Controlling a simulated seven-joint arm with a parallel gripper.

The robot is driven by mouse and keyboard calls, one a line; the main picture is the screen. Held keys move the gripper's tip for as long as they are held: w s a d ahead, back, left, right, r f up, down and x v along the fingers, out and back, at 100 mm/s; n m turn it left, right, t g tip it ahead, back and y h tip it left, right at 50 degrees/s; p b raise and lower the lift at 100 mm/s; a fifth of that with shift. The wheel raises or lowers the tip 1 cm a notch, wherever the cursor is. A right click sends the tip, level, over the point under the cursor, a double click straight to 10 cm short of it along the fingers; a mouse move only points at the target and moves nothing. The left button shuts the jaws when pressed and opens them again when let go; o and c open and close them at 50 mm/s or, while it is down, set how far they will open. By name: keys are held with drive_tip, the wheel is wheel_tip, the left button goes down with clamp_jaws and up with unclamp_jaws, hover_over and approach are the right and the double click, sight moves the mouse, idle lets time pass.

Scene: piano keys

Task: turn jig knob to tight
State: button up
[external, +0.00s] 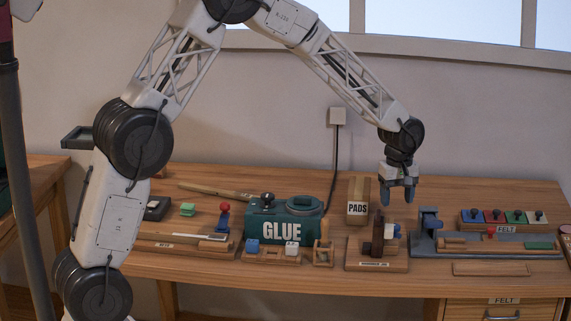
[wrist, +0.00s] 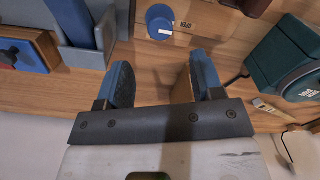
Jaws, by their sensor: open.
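The hammer jig (external: 375,262) is a wooden base with a dark brown upright block, near the bench's front edge. In the wrist view the knob (wrist: 159,20) is round and blue with a white mark, beside a label that appears to read "OPEN" (wrist: 183,26). My gripper (external: 398,194) is open and empty, pointing down in the air above the bench, behind and above the jig. In the wrist view my two blue fingertips (wrist: 162,75) are apart, with the knob beyond them.
A PADS box (external: 357,208) stands left of my gripper. The green GLUE machine (external: 265,222) is farther left. A grey fixture with a blue-topped post (external: 428,222) is right of the jig. A felt tray (external: 505,226) with coloured knobbed blocks lies at the back right.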

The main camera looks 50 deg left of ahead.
sight(395, 226)
drive_tip(key=shift+f, duration=3.9)
drive_tip(key=shift+c, duration=0.2)
